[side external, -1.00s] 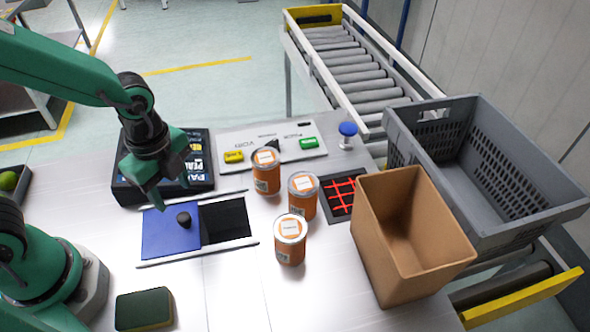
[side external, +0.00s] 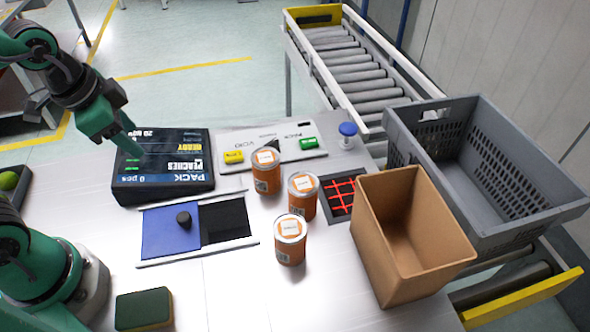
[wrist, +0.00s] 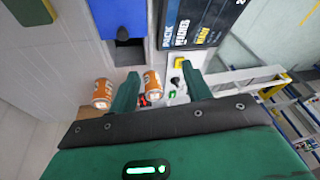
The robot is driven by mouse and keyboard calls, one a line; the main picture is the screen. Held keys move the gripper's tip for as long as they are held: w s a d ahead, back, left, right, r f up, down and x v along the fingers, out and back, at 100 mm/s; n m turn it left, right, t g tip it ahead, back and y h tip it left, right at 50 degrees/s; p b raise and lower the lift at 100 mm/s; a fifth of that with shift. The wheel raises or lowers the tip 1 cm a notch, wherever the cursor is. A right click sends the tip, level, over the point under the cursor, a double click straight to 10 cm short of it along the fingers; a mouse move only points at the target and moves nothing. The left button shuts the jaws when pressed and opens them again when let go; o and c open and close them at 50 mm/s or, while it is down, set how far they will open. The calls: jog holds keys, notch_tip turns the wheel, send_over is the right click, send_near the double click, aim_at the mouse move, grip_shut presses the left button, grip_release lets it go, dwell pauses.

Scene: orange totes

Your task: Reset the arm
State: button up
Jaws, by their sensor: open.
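My green gripper (side external: 118,136) is raised at the upper left in the side view, above the far left edge of the black display box (side external: 165,180). It is open and empty. In the wrist view my gripper (wrist: 160,90) shows two green fingers spread apart, with nothing held between them. The display box screen reads "PACK", "PEACHES" and "0 pcs".
Three orange cans (side external: 266,172), (side external: 303,196), (side external: 290,240) stand by a red-lit grid pad (side external: 342,195). A blue sliding lid (side external: 170,232), a button panel (side external: 270,146), a cardboard box (side external: 440,262), a grey crate (side external: 550,205) and a sponge (side external: 144,309) are around.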

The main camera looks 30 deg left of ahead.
jog(key=a+r+n, duration=0.1)
jog(key=n, duration=0.1)
jog(key=s+a+r+n+t, duration=0.1)
jog(key=r+n, duration=0.1)
jog(key=s+a+r+n, duration=0.1)
jog(key=n, duration=0.1)
jog(key=shift+a+r+t+y, duration=0.15)
jog(key=shift+t+y, duration=0.15)
jog(key=shift+t, duration=0.1)
